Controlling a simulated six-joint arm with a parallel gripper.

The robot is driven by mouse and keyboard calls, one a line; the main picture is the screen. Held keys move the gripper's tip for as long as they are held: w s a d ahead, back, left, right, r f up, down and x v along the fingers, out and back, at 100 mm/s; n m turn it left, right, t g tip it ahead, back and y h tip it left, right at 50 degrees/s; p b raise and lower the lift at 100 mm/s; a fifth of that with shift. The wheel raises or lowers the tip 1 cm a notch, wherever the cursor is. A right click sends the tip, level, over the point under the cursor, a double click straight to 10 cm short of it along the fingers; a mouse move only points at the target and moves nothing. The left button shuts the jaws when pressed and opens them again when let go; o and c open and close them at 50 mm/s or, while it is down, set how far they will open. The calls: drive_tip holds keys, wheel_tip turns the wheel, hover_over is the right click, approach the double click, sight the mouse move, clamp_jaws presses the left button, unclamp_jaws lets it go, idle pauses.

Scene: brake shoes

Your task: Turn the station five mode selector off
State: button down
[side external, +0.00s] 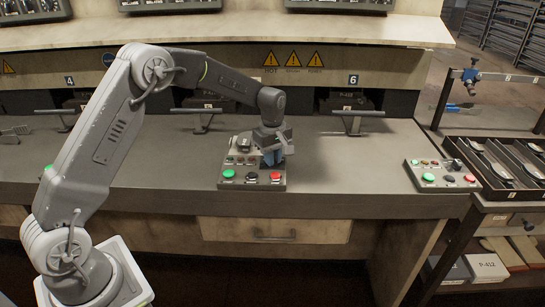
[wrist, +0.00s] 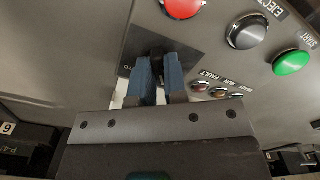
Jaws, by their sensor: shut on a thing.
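The station control panel (side external: 253,186) sits on the bench, with a green button (side external: 229,174), a black button (side external: 251,177) and a red button (side external: 276,177) along its front. My gripper (side external: 271,159) is pointed down over the panel's right rear part. In the wrist view, the blue fingers (wrist: 160,62) are shut around the dark mode selector knob (wrist: 156,50), beside a partly hidden label that seems to read AUTO. The fingers cover most of the knob, so its pointing direction cannot be told. In the side view, the knob is hidden behind my gripper.
In the wrist view, the red button (wrist: 183,7), EJECT button (wrist: 247,31) and START button (wrist: 291,62) lie close by, with small indicator lamps (wrist: 219,92) near the fingers. A similar panel (side external: 441,175) and trays (side external: 497,165) stand at the right. The bench between is clear.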

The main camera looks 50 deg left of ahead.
drive_tip(key=shift+n, duration=0.6)
drive_tip(key=c, duration=1.2)
unclamp_jaws()
drive_tip(key=shift+o, duration=0.2)
